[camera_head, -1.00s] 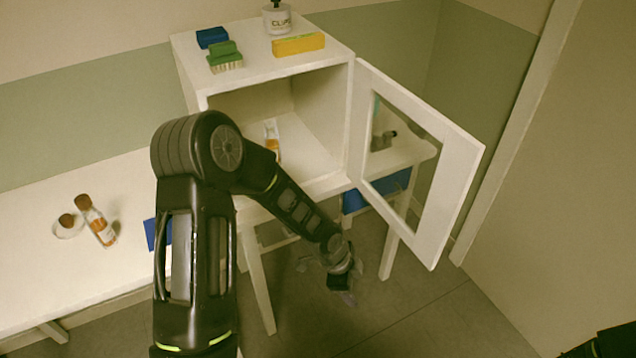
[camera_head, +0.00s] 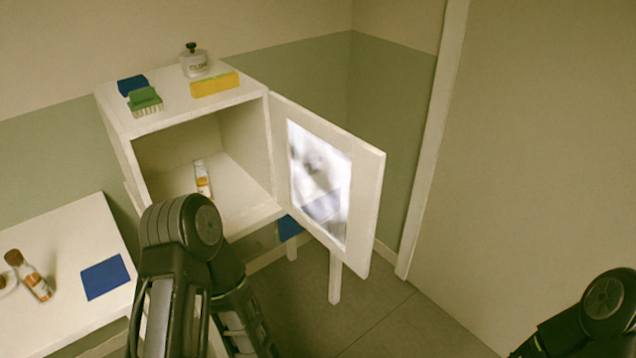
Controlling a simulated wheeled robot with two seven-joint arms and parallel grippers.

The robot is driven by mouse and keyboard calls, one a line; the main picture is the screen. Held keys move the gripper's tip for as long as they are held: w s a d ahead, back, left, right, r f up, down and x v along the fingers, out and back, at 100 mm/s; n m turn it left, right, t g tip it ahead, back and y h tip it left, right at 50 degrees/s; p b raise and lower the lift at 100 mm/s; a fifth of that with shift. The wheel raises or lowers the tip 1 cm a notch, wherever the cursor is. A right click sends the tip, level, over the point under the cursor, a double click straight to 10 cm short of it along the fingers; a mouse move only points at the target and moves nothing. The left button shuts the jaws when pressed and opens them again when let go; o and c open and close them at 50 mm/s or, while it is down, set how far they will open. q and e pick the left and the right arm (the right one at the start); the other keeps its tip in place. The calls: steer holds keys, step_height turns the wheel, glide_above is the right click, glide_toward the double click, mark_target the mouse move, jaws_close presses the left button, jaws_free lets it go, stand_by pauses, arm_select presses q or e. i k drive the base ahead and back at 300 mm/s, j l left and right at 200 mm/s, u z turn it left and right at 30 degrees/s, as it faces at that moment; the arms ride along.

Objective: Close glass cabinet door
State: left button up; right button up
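The white cabinet (camera_head: 120,112) stands at the upper left with its front open. Its glass door (camera_head: 368,205) is hinged on the right side and swung wide open toward the right. The pane shows a bright, blurred reflection. A small bottle with an orange and white label (camera_head: 203,180) stands inside the cabinet. My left arm comes up from the bottom, below and in front of the cabinet; its gripper is out of the frame. My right arm shows at the lower right corner, well apart from the door; its gripper is also out of the frame.
A blue box (camera_head: 132,85), green brush (camera_head: 145,101), yellow box (camera_head: 214,84) and labelled jar (camera_head: 194,62) sit on the cabinet top. A white table (camera_head: 60,235) at left holds a brown-capped bottle (camera_head: 30,277) and blue mat (camera_head: 106,277). A wall closes the right side.

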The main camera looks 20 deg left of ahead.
mark_target(368, 161)
steer(key=i+l+u, duration=0.2)
steer(key=u, duration=0.2)
steer(key=i+l+u, duration=0.55)
steer(key=u, duration=0.2)
steer(key=i+l+u, duration=0.15)
steer(key=l+u, duration=0.2)
steer(key=l, duration=0.2)
steer(key=i+l+u, duration=0.1)
steer(key=l+u, duration=0.7)
steer(key=i+l, duration=0.05)
steer(key=l, duration=0.05)
